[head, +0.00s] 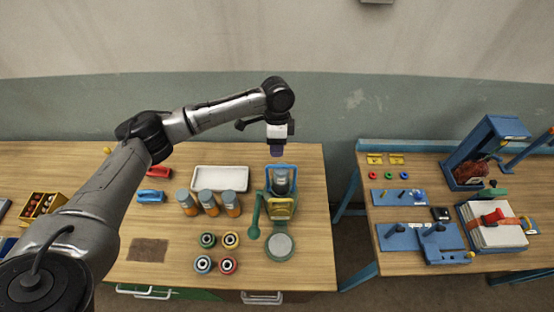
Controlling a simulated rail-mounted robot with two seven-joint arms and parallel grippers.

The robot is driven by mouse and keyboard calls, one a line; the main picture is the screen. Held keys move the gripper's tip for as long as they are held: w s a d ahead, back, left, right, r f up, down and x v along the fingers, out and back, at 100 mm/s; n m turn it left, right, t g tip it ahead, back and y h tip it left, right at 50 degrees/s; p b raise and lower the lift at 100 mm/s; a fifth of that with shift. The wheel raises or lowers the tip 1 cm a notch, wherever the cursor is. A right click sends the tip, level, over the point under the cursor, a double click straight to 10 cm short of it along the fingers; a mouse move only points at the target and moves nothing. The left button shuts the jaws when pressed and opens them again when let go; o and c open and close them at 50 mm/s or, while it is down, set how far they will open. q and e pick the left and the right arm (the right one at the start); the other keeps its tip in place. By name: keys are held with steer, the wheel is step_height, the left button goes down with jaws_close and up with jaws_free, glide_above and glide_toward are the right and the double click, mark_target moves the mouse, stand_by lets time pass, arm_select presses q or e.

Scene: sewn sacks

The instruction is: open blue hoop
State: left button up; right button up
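My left gripper (277,149) points down just above the blue frame (292,168) at the back of the left table. It is small and seen from above, so I cannot tell whether its fingers are open or shut. The blue frame stands around a grey-topped cylinder (281,181), with a yellow and green holder (281,208) in front. I cannot make out for certain which blue part is the hoop. A gap seems to show between gripper and frame. My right gripper is not in view.
A green lever (254,230) and a grey round pad (280,247) are beside the holder. A white tray (220,179), several orange jars (208,203) and several coloured spools (230,240) stand to the left. The right table (400,268), across a gap, holds blue fixtures.

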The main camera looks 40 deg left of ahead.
mark_target(277, 165)
arm_select(q)
steer(key=shift+s+d+f+p, duration=0.15)
steer(key=shift+f, duration=0.95)
steer(key=shift+s+d+f+p, duration=0.15)
steer(key=shift+s+f+p, duration=0.05)
steer(key=shift+f, duration=0.9)
steer(key=shift+s+d+f+p, duration=0.15)
steer(key=shift+f, duration=0.95)
jaws_close()
